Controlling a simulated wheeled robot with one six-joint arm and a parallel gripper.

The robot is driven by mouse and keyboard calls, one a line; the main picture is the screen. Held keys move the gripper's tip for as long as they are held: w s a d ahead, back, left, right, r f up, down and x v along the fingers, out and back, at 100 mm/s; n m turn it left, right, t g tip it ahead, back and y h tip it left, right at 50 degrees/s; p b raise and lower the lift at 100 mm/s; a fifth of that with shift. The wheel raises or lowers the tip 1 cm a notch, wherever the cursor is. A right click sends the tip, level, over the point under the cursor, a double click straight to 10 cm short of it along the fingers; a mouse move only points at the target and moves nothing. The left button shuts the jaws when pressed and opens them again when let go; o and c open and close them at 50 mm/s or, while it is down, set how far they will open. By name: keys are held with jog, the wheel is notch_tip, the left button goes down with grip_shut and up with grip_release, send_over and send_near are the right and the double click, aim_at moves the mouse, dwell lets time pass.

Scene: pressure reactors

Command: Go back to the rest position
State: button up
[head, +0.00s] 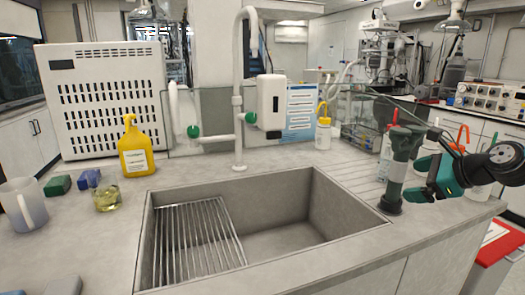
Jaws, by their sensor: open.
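My gripper (422,166) is at the right of the head view, above the right end of the counter. Its teal and black body points left, and its jaws are open. A dark green upright fixture (398,160) with a black foot stands just left of it. The two overlap in the picture, and I cannot tell whether they touch. I see nothing held between the jaws.
The sink (285,238), with a metal rack (195,235), fills the middle of the counter. Several wash bottles stand behind and beside my gripper. A white tap (238,110) rises behind the sink.

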jog(key=s+a+r+n+g+p, duration=0.2)
jog(key=s+a+r+n+g, duration=0.1)
jog(key=s+a+n, duration=0.4)
jog(key=s+a+r+n+g+p, duration=0.2)
jog(key=s+a+r+n, duration=0.25)
jog(key=a+n, duration=0.4)
jog(key=s+a+r+n+g+h+p, duration=0.1)
jog(key=s+a+n+g+p, duration=0.1)
jog(key=s+n, duration=0.5)
jog(key=s+a+r+n+g+h+p, duration=0.1)
jog(key=s+a+n, duration=0.3)
jog(key=s, duration=0.9)
jog(key=n+g, duration=0.1)
jog(key=n, duration=0.2)
jog(key=shift+a+g+p, duration=0.3)
jog(key=shift+a+p, duration=0.05)
jog(key=shift+r, duration=0.1)
